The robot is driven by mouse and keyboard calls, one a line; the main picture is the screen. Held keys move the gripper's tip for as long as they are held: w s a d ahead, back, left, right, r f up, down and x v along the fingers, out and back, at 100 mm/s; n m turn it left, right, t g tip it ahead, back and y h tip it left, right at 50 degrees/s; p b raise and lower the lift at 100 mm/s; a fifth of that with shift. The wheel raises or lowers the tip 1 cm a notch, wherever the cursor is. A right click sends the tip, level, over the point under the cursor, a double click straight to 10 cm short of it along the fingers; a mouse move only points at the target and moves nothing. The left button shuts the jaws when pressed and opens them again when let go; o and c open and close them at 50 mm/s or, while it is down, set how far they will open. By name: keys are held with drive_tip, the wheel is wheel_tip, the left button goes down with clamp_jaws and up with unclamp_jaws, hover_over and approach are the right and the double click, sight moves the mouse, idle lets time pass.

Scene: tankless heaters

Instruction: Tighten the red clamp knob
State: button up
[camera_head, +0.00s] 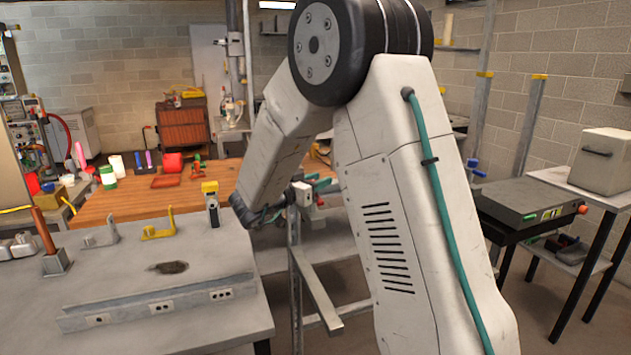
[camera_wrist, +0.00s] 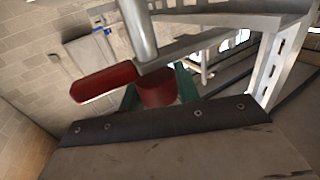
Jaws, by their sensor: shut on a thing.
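The red clamp knob (camera_wrist: 158,88) is a short red cylinder in the middle of the wrist view, close below a grey metal post (camera_wrist: 138,30). A longer red handle (camera_wrist: 103,84) sticks out to its left. My gripper (camera_wrist: 157,93) has its teal fingers on either side of the red knob and is shut on it. The dark plate of my gripper hides the lower part of the knob. In the camera_head view my arm covers much of the middle, and the small teal and red parts beyond it are partly hidden.
A grey metal bench (camera_head: 130,258) with sockets along its front stands at left. A wooden table (camera_head: 125,204) behind it carries several tools. A metal frame (camera_head: 318,290) stands just left of my arm. A dark box (camera_head: 528,200) is on a stand at right.

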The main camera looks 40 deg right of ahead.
drive_tip(key=m+g, duration=0.2)
drive_tip(key=g, duration=0.1)
drive_tip(key=m+g, duration=0.1)
drive_tip(key=g, duration=0.1)
drive_tip(key=shift+s+m+g, duration=0.2)
drive_tip(key=shift+m+g, duration=0.2)
drive_tip(key=shift+s+r+m+g+y, duration=0.15)
drive_tip(key=shift+m+g+y, duration=0.35)
drive_tip(key=shift+m+g, duration=0.7)
drive_tip(key=shift+s+f+m+g+y, duration=0.15)
drive_tip(key=shift+m+g+y, duration=0.45)
drive_tip(key=shift+g, duration=1.1)
drive_tip(key=shift+r+m+g, duration=0.1)
drive_tip(key=shift+m+g, duration=0.2)
drive_tip(key=shift+m, duration=0.1)
drive_tip(key=o, duration=1)
drive_tip(key=shift+s, duration=0.1)
drive_tip(key=shift+a, duration=0.1)
